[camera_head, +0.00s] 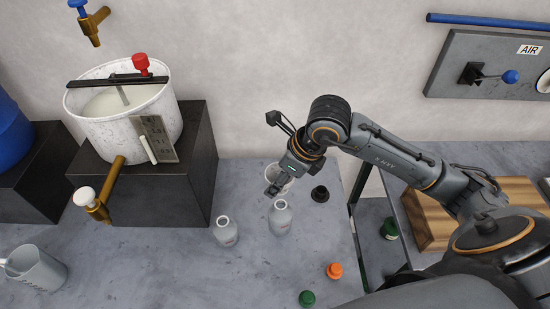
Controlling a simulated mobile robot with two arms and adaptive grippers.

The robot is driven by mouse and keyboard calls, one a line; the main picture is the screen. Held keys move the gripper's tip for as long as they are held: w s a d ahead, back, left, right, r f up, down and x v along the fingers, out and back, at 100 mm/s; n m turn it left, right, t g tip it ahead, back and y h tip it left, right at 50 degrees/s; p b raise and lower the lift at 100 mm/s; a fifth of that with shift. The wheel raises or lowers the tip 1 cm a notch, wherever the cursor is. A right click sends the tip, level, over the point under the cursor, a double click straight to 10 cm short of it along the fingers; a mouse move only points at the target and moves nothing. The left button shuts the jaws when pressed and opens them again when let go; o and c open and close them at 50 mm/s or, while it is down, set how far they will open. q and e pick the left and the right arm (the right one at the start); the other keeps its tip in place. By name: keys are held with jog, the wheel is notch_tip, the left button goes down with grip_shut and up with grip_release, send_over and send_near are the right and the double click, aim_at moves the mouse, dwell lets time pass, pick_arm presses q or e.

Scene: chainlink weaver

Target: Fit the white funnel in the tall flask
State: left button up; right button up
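Two grey-white flasks stand upright on the grey table. The one on the right (280,218) looks slightly taller than the one on the left (226,232). A white round-rimmed object (285,170), probably the white funnel, is behind my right gripper (273,189) and partly covered by it. My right arm comes in from the right, with its fingers pointing down just above and behind the right flask's neck. The fingers are small and dark here, so I cannot tell if they are open or grip the white object. My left gripper is not in view.
A black stopper (320,194), an orange one (334,270) and a green one (307,298) lie on the table. A clear jug (35,268) stands front left. A white vat (117,108) on a black block (199,150) stands behind. The table between jug and flasks is clear.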

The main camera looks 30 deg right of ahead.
aim_at(281, 194)
jog(key=shift+w+d+r, duration=0.1)
jog(key=shift+d+m, duration=0.1)
jog(key=shift+m, duration=0.2)
jog(key=shift+s+f+b, duration=0.25)
jog(key=shift+f+b, duration=0.35)
jog(key=shift+f, duration=0.35)
notch_tip(281, 194, down, 5)
jog(key=shift+w+r+b, duration=0.1)
jog(key=shift+b, duration=1.05)
jog(key=shift+f, duration=0.4)
jog(key=shift+f+b, duration=0.1)
jog(key=shift+b, duration=0.4)
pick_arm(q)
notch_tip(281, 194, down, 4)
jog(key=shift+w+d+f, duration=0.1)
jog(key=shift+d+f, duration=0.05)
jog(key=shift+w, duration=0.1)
pick_arm(e)
jog(key=o, duration=1.2)
